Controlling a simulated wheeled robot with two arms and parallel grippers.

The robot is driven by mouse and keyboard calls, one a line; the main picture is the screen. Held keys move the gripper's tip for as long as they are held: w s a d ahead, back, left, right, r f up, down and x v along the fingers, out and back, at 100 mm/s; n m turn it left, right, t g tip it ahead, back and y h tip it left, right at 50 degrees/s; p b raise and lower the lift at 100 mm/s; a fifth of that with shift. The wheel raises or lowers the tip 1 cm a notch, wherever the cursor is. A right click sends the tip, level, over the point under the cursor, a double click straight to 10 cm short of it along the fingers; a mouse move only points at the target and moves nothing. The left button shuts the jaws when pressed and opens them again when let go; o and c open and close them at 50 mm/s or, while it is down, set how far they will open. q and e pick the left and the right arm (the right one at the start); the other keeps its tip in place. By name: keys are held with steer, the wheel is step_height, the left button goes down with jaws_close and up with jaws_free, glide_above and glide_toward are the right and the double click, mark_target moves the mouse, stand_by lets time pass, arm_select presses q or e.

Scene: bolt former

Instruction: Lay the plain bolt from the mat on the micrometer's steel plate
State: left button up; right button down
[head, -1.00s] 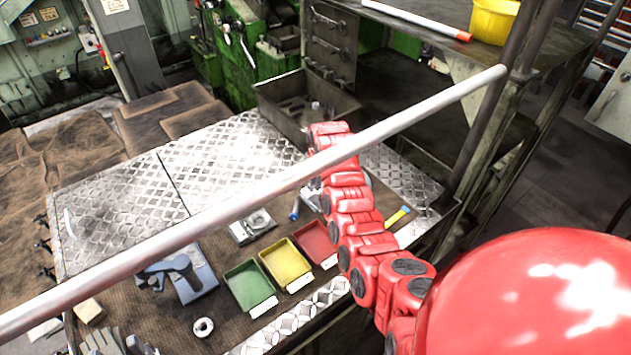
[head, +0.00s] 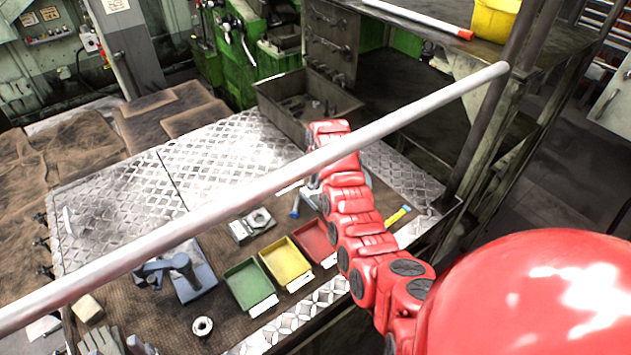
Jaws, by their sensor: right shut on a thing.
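My right arm reaches in from the right over the table, and its gripper (head: 309,187) is at the far end, mostly hidden by the red wrist and the rail. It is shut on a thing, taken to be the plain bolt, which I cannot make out. The blue-grey micrometer (head: 192,281) stands on the brown mat (head: 225,318), left of and nearer than the gripper. Its steel plate is too small to tell apart. My left gripper is not in view.
A pale rail (head: 225,202) crosses the view in front of the table. Green (head: 247,287), yellow (head: 284,260) and red (head: 314,241) trays stand right of the micrometer. A small device (head: 249,227) and a metal ring (head: 202,326) lie nearby. A grey bin (head: 335,103) stands behind.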

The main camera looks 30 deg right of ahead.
steer(key=shift+f+b, duration=0.55)
steer(key=shift+f, duration=0.15)
steer(key=c, duration=0.8)
jaws_free()
steer(key=shift+o, duration=0.2)
steer(key=shift+s+r, duration=0.1)
steer(key=p+v, duration=0.7)
steer(key=v, duration=0.4)
steer(key=shift+r+p, duration=0.3)
steer(key=shift+r, duration=0.15)
